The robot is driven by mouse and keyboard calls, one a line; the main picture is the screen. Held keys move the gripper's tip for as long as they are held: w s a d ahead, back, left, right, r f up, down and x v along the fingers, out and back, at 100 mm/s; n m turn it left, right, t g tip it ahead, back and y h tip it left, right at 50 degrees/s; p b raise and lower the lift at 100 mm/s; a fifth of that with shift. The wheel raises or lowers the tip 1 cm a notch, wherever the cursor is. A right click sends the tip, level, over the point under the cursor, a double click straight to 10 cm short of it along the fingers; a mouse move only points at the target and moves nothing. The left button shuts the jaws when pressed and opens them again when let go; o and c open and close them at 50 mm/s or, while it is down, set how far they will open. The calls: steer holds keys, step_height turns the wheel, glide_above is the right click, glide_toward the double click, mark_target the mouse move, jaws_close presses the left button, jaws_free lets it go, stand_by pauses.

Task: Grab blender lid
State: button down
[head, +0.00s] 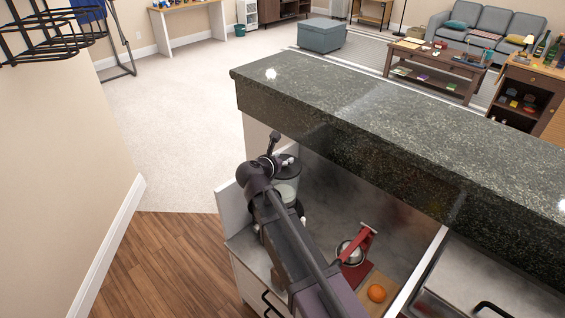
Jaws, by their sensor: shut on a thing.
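The blender (286,190) stands on the lower counter near its left end, with a clear jar and a dark base, partly hidden by my arm. Its dark lid (289,172) shows at the top of the jar. My gripper (284,160) is at the top of the blender, at the lid, and is shut on it. The fingers are small and mostly hidden behind my wrist, so their exact contact is hard to see. I cannot tell whether the lid is seated on the jar or lifted a little.
A raised dark granite bar top (400,130) runs behind. A wall (60,170) stands at left.

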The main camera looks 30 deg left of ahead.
mark_target(283, 157)
steer(key=shift+r, duration=0.2)
step_height(283, 157, up, 3)
steer(key=p, duration=0.3)
steer(key=s+d+p, duration=0.1)
steer(key=s+d, duration=0.3)
steer(key=s, duration=0.3)
steer(key=s+d+r+p, duration=0.1)
steer(key=s+d, duration=0.3)
steer(key=s, duration=0.3)
steer(key=shift+r, duration=0.3)
